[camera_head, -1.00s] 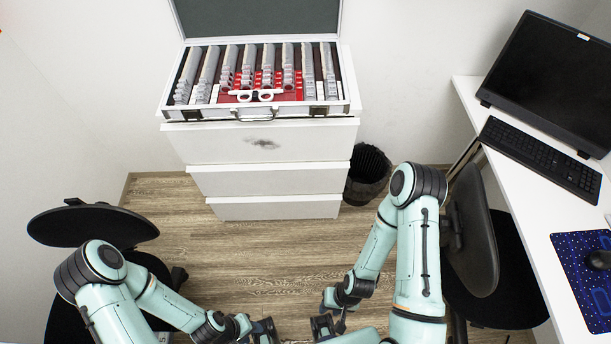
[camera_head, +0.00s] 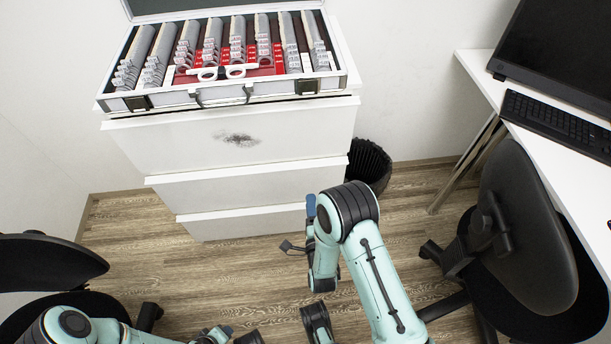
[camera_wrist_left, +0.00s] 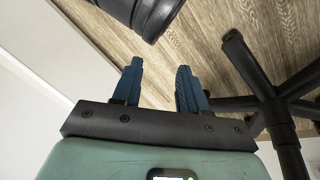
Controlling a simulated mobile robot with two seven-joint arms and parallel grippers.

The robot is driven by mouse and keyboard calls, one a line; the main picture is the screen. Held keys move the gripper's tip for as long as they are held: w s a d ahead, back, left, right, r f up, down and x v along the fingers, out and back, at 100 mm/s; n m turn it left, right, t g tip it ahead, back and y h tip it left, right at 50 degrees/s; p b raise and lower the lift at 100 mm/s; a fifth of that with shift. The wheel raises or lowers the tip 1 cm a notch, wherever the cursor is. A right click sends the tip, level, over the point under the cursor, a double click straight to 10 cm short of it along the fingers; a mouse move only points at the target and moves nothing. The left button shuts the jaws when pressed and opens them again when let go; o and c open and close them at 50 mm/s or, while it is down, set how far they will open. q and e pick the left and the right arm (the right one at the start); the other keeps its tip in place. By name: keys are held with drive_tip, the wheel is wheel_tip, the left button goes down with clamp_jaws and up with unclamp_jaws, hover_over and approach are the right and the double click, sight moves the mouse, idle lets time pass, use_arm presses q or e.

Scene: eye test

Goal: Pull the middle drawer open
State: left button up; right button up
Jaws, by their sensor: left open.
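A white cabinet has three stacked drawers in the head view: the top drawer (camera_head: 190,142), the middle drawer (camera_head: 250,185) and the bottom drawer (camera_head: 245,222). The middle drawer appears shut, with no clear gap. My right gripper (camera_head: 311,205) is in front of the cabinet's lower right, near the bottom drawer's front in the picture. A blue fingertip shows, but its finger spacing is unclear. My left gripper (camera_head: 235,337) is at the bottom edge, partly cut off. In the left wrist view its two blue fingers (camera_wrist_left: 160,80) are apart, with nothing between them.
An open lens case (camera_head: 225,90) stands on the cabinet. A black bin (camera_head: 370,165) is right of it. Black chairs stand at left (camera_head: 45,265) and right (camera_head: 525,225). A white desk (camera_head: 480,75) is at right. Wooden floor (camera_head: 170,270) is clear before the drawers.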

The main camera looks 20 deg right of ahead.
sight(306, 168)
drive_tip(key=b+x, duration=0.2)
drive_tip(key=x, duration=1)
use_arm(q)
drive_tip(key=shift+g, duration=0.5)
drive_tip(key=s+f, duration=0.1)
drive_tip(key=s+a+f, duration=0.1)
drive_tip(key=f, duration=0.1)
drive_tip(key=shift+f, duration=0.2)
use_arm(e)
clamp_jaws()
